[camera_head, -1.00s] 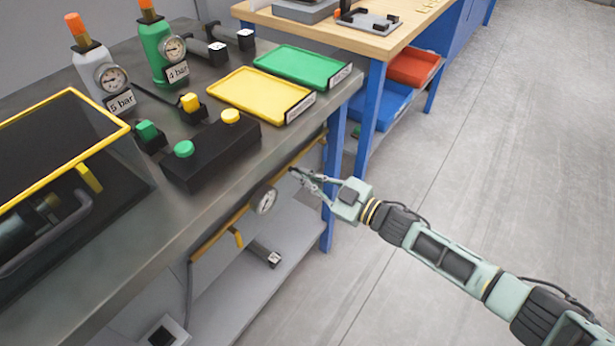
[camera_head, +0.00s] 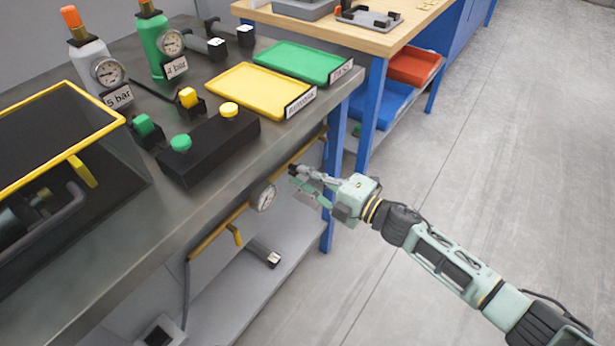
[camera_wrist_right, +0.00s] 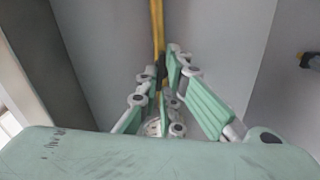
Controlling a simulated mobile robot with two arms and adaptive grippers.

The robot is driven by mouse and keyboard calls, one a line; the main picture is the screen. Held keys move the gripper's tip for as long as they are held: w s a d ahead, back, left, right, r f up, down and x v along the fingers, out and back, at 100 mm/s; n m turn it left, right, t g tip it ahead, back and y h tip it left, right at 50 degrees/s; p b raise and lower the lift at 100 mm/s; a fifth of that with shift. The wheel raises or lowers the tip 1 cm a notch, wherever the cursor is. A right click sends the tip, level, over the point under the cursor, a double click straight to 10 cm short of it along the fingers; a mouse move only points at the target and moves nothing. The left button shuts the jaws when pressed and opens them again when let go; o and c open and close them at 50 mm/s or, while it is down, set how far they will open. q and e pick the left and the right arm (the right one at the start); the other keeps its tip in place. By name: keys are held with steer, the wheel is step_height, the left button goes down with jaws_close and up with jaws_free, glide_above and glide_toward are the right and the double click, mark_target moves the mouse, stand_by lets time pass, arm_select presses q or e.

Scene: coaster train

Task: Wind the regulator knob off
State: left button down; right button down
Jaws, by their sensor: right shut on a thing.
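My right gripper (camera_head: 300,176) reaches in from the right, below the front edge of the steel bench, with its fingertips at the yellow pipe (camera_head: 212,238). It is shut on a small dark thing at the pipe, which I take to be the regulator knob. In the right wrist view the dark knob (camera_wrist_right: 161,72) is between the fingertips (camera_wrist_right: 164,76), in line with the yellow pipe (camera_wrist_right: 157,30), and mostly hidden by the fingers. A round pressure gauge (camera_head: 263,197) is on the pipe just left of the gripper. My left gripper is out of view.
The bench edge (camera_head: 222,189) runs above my right gripper. A yellow lever (camera_head: 235,235) hangs from the pipe, above a lower shelf (camera_head: 235,286). A blue bench leg (camera_head: 334,160) stands close to the gripper. The floor (camera_head: 470,190) on the right is clear.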

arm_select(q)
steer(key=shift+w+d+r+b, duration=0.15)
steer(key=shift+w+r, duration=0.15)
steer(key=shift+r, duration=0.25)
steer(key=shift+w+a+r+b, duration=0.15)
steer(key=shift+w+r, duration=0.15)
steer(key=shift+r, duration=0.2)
arm_select(e)
steer(key=shift+f+n, duration=0.1)
steer(key=shift+n, duration=1)
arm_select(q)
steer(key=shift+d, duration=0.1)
arm_select(e)
steer(key=c, duration=1.9)
jaws_free()
steer(key=shift+d, duration=0.1)
steer(key=v, duration=1.2)
